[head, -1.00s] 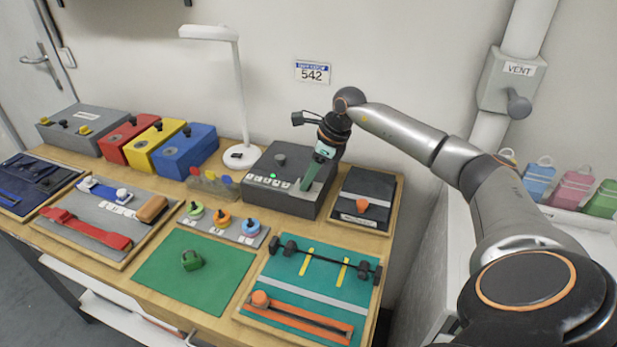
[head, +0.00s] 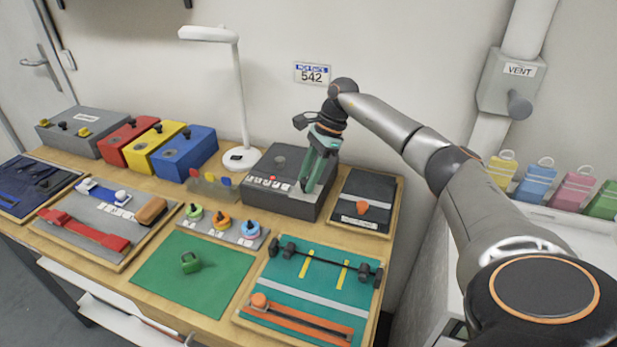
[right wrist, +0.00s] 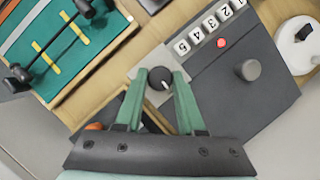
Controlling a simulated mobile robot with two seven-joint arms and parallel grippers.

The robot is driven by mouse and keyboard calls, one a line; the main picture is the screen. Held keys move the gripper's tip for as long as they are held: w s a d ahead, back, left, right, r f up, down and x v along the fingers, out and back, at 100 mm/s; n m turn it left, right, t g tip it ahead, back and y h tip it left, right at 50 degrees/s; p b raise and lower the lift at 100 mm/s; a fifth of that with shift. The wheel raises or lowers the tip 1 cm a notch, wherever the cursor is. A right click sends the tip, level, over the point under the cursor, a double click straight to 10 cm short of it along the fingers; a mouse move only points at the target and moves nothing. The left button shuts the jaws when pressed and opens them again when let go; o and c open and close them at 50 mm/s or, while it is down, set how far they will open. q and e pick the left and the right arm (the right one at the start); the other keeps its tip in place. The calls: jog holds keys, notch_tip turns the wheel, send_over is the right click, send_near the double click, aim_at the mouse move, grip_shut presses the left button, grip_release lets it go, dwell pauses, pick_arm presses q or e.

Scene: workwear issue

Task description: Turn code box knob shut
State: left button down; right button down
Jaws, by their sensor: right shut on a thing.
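The code box (head: 291,160) is a dark grey box at the back of the table, with a row of white number buttons and a small red light (right wrist: 221,43). A lighter grey round knob (right wrist: 248,70) stands on its top. A black knob with a white pointer mark (right wrist: 161,77) sits near the box's edge in the right wrist view. My right gripper (head: 309,187) points down at the box. Its green fingers are shut on the black knob, one on each side. In the head view the fingers hide this knob. My left gripper is not in view.
A white desk lamp (head: 239,95) stands behind and left of the box. A black folder-like panel (head: 367,200) lies right of it. In front are a three-knob board (head: 222,226) and a teal tray with a black bar (head: 316,274). Coloured boxes stand at left.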

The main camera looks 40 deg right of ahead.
dwell(0.4)
jog(key=c, duration=0.5)
grip_release()
jog(key=v, duration=1.2)
jog(key=shift+r, duration=0.3)
